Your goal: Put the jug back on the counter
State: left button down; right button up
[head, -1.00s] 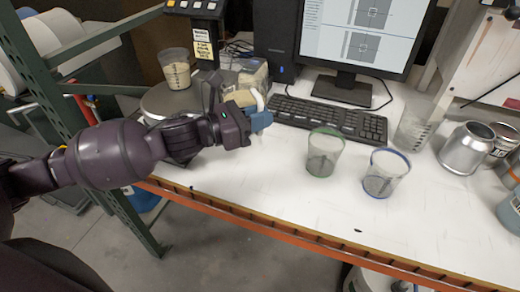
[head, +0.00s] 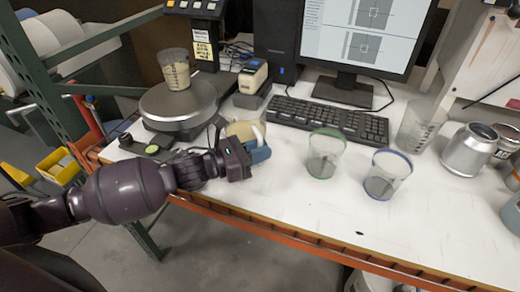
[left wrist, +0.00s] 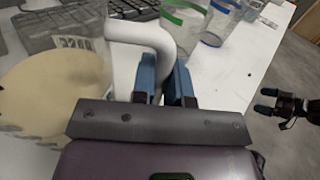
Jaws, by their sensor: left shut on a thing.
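The jug is clear with a beige filling (head: 238,131) and a white handle (left wrist: 150,38). In the head view it is at the left part of the white counter (head: 280,205), partly hidden behind my left gripper (head: 259,152). In the left wrist view the blue fingers of my left gripper (left wrist: 164,82) are shut on the handle, with the jug body (left wrist: 55,90) to their left. The jug looks upright and low; I cannot tell whether its base touches the counter. My right gripper (left wrist: 266,101) shows at the right of the left wrist view, off the counter, fingers apart and empty.
A round scale (head: 180,122) behind left carries a cup of beige stuff (head: 176,75). A label printer (head: 253,78) and keyboard (head: 330,120) are behind. Green-rimmed (head: 324,155) and blue-rimmed (head: 385,175) cups stand to the right. The front counter is clear.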

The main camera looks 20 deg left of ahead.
pick_arm(q)
jog(key=c, duration=1.1)
grip_release()
jog(key=shift+f, duration=0.1)
jog(key=shift+s+a, duration=0.1)
jog(key=shift+a, duration=0.05)
jog(key=v, duration=1.1)
jog(key=shift+s+a, duration=0.25)
